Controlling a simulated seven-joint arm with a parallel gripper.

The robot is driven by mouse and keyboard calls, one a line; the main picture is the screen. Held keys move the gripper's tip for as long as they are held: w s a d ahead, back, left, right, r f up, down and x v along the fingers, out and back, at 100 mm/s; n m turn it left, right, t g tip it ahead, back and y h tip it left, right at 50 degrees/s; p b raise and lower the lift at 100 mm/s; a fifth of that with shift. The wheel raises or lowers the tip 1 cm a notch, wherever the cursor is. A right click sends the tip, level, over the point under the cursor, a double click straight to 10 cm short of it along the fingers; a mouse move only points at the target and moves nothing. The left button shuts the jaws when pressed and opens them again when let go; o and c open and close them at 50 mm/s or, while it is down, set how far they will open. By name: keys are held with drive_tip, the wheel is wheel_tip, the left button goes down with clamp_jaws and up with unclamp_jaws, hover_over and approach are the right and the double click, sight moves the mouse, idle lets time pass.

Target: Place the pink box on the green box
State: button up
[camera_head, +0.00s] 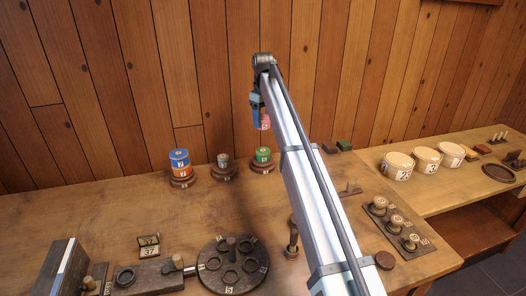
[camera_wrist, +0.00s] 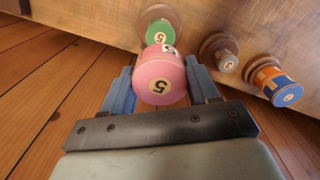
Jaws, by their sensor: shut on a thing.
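The pink box (camera_wrist: 158,78) is a round pink cylinder with a white disc marked 5. My gripper (camera_wrist: 161,92) is shut on it, with a blue finger on each side. In the head view the pink box (camera_head: 265,122) hangs in the air above the table, partly hidden by my arm. The green box (camera_head: 263,155), a short green cylinder with a pale disc, stands on a dark round base at the back of the table, below the pink box. In the wrist view the green box (camera_wrist: 159,32) shows just beyond the pink one, apart from it.
A blue box on an orange box (camera_head: 180,168) stands on a base to the left. A smaller peg on a base (camera_head: 223,165) stands between. A round dark tray (camera_head: 232,262) lies nearer. Pale drums (camera_head: 398,165) stand right. The wooden wall rises behind.

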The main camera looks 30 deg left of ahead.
drive_tip(key=shift+f+n, duration=0.25)
drive_tip(key=shift+n, duration=0.05)
drive_tip(key=shift+f, duration=4.75)
drive_tip(key=o, duration=1)
drive_tip(key=shift+f, duration=0.15)
drive_tip(key=shift+o, duration=0.2)
wheel_tip(320, 180, up, 12)
drive_tip(key=shift+r, duration=0.2)
